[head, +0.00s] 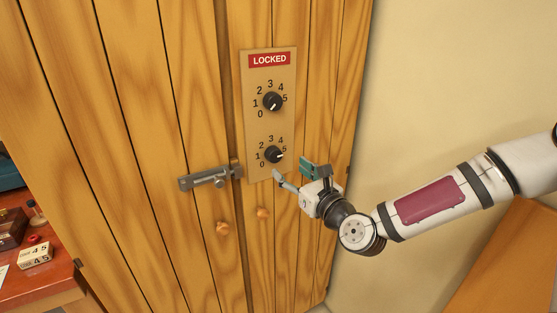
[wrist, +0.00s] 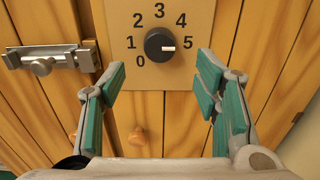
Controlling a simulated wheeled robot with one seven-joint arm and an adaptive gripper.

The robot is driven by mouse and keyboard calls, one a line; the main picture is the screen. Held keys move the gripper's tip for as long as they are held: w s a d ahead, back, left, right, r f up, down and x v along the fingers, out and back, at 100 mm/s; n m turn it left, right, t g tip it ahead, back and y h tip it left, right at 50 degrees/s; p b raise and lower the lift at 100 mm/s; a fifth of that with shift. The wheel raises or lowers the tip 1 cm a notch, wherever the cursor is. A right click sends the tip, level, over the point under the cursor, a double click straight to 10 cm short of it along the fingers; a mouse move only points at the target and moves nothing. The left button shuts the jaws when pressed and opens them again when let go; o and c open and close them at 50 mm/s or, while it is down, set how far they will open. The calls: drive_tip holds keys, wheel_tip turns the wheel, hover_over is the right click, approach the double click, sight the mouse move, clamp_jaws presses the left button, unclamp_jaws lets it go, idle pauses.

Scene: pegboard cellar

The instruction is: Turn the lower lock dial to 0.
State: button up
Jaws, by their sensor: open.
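The lower lock dial (head: 273,155) is a black round knob on a tan plate (head: 286,129) with numbers 0 to 5 around it. In the wrist view the dial (wrist: 158,44) has its white mark pointing right, at about 5. The upper dial (head: 272,101) is a like knob above it, its mark also towards the right. A red sign (head: 269,59) on the plate reads LOCKED. My gripper (head: 292,170) is open and empty, just below and right of the lower dial in the head view. In the wrist view its green-padded fingers (wrist: 160,80) spread below the dial, apart from it.
The plate is on a wooden plank door. A grey sliding bolt (head: 210,178) sits left of the plate. Two round wooden knobs (head: 222,228) are below. A red table (head: 40,277) with a "4 5" block (head: 35,253) stands at lower left. A bare wall is at right.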

sight(276, 158)
drive_tip(key=x, duration=0.7)
drive_tip(key=shift+w+a, duration=0.15)
drive_tip(key=shift+w, duration=0.05)
drive_tip(key=c, duration=1.2)
